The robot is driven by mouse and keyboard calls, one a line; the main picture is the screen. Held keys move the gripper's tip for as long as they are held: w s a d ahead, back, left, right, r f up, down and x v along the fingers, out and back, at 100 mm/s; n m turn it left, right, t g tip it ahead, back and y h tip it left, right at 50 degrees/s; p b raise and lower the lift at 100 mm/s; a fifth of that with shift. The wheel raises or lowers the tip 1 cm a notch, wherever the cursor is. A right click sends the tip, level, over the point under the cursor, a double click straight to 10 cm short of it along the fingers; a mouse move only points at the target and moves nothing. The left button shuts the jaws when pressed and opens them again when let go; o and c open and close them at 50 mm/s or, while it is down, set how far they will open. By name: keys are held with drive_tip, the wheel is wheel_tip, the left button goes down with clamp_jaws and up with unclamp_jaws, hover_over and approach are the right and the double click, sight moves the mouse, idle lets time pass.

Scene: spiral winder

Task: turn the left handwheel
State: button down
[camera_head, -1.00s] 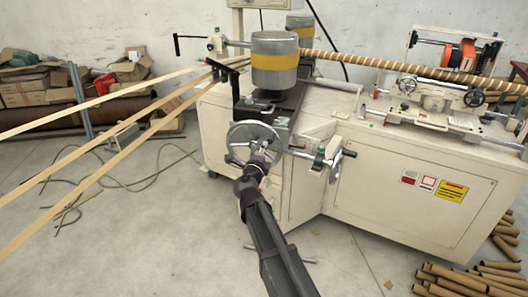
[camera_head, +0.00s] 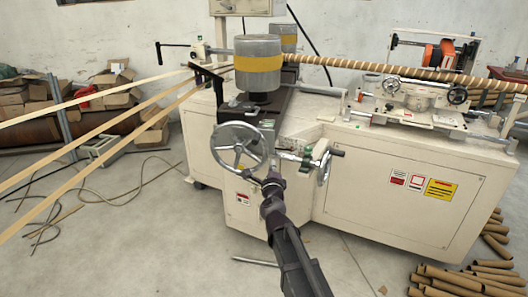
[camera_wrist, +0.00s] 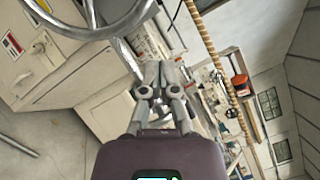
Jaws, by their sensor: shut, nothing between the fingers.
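The left handwheel (camera_head: 238,147) is a large silver spoked wheel on the front left of the machine. Its metal rim also shows large at the upper left of the wrist view (camera_wrist: 100,33). My gripper (camera_head: 273,173) is just right of and below the wheel's lower right rim in the head view. In the wrist view my gripper (camera_wrist: 158,76) has its fingers together with nothing held, close beside the metal bar of the wheel. I cannot tell whether it touches the wheel.
A smaller handwheel with a dark handle (camera_head: 324,166) sits just right of my gripper. The cream machine cabinet (camera_head: 395,200) stands behind my arm. Paper strips (camera_head: 95,135) run in from the left. Cardboard tubes (camera_head: 455,280) lie on the floor at lower right.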

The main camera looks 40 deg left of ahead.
drive_tip(key=shift+w+d+f, duration=0.15)
drive_tip(key=shift+d+f, duration=0.25)
drive_tip(key=shift+w+a, duration=0.1)
drive_tip(key=p, duration=0.2)
approach(264, 144)
drive_tip(key=w+a+r, duration=0.3)
drive_tip(key=w, duration=0.2)
drive_tip(key=shift+s+a+r+p, duration=0.25)
drive_tip(key=shift+s+a+p, duration=0.05)
drive_tip(key=shift+a+p, duration=0.15)
idle(0.4)
